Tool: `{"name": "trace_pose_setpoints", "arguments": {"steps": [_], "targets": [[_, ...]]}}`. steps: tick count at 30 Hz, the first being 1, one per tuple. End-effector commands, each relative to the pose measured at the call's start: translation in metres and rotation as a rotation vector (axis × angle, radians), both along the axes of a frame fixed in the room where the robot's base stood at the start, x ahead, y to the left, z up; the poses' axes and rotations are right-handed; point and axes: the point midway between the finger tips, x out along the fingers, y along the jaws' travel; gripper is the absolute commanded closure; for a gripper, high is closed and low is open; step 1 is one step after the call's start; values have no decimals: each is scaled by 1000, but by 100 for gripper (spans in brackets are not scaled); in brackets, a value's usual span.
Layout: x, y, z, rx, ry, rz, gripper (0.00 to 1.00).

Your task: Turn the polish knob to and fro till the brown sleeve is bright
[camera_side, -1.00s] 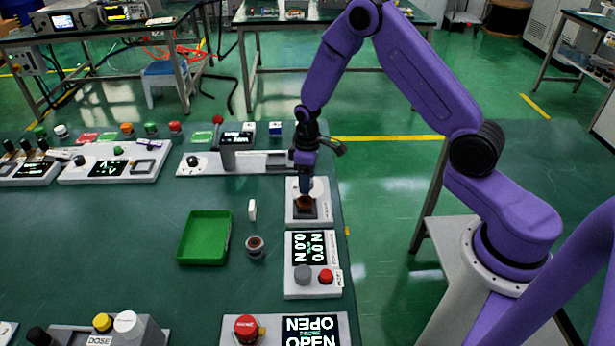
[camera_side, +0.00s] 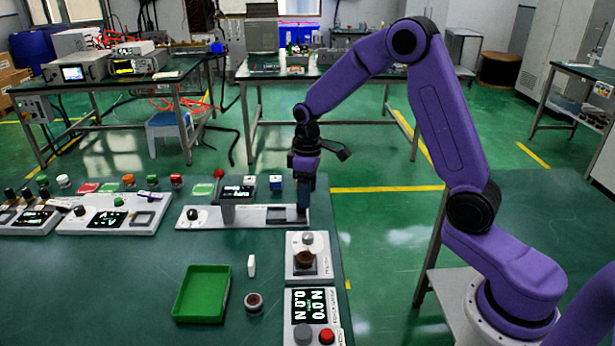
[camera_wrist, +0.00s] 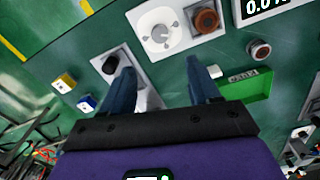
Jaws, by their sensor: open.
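The polish station is a pale plate (camera_side: 295,240) right of the bench's middle. Its round light-grey knob (camera_side: 308,238) sits behind the brown sleeve (camera_side: 305,258), which stands in a dark square seat. In the wrist view the knob (camera_wrist: 160,34) lies beyond my fingertips, on a white disc with marks around it. The sleeve (camera_wrist: 206,19) is right of it and looks dull reddish brown. My gripper (camera_side: 304,211) is above and behind the station in the side view. Its two fingers (camera_wrist: 160,72) are apart, with nothing held between them.
A green tray (camera_side: 203,295) and a small ring-shaped brown part in a grey holder (camera_side: 254,303) lie left of the station. A small white piece (camera_side: 251,266) stands between. A force panel (camera_side: 312,305) is in front. A long white fixture (camera_side: 250,215) is behind.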

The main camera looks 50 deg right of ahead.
Motion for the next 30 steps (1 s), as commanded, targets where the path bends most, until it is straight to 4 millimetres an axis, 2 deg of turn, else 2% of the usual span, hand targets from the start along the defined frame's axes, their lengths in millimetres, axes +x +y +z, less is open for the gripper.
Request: {"name": "trace_pose_setpoints", "arguments": {"steps": [1, 4, 10, 25, 30], "targets": [[0, 0, 10, 0, -4, 0, 39], [1, 0, 23, 0, -4, 0, 39], [0, 0, 36, 0, 0, -1, 39], [-3, -1, 36, 0, 2, 0, 39], [-4, -2, 30, 0, 4, 0, 39]]}}
